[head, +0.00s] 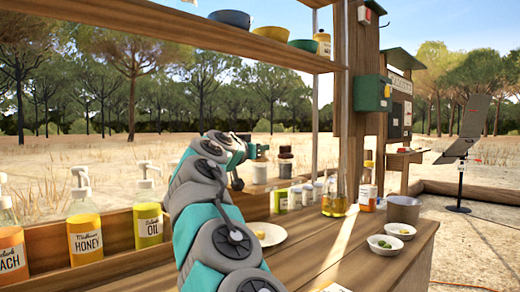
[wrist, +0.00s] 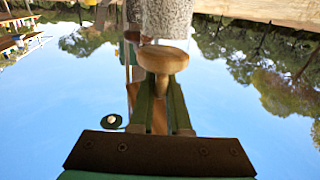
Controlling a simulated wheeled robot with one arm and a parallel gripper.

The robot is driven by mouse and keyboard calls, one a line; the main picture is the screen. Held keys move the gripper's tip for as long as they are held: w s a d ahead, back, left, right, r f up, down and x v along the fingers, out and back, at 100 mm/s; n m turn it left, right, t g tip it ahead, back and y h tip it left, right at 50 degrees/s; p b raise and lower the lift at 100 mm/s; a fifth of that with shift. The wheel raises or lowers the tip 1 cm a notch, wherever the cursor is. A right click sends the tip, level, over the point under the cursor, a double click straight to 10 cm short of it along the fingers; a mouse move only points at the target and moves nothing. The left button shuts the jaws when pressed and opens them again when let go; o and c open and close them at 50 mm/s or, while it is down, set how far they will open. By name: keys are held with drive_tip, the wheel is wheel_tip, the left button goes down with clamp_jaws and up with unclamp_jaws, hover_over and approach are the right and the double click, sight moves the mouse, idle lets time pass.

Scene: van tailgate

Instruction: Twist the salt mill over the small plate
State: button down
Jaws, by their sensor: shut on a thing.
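My gripper (wrist: 164,92) is shut on the round wooden top of the salt mill (wrist: 164,58). The mill's speckled grey body (wrist: 168,18) runs out of the wrist view's upper edge. In the head view the pale grey mill (head: 259,173) shows just past the end of my arm, beside a dark-topped bottle or mill. I cannot tell whether its base touches anything. The small white plate (head: 268,235) lies on the wooden counter, nearer than the mill, with a yellow piece of food on it. My arm hides its left part.
Several labelled jars and an oil bottle (head: 340,194) stand behind the plate. A grey pot (head: 403,210) and small bowls (head: 384,245) are at right. Pump bottles, including honey (head: 84,228), line the left. A shelf (head: 190,32) with bowls crosses above.

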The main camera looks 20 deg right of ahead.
idle(0.4)
drive_tip(key=c, duration=0.9)
unclamp_jaws()
drive_tip(key=shift+a, duration=0.1)
drive_tip(key=shift+b+v, duration=1.1)
drive_tip(key=shift+v, duration=2.75)
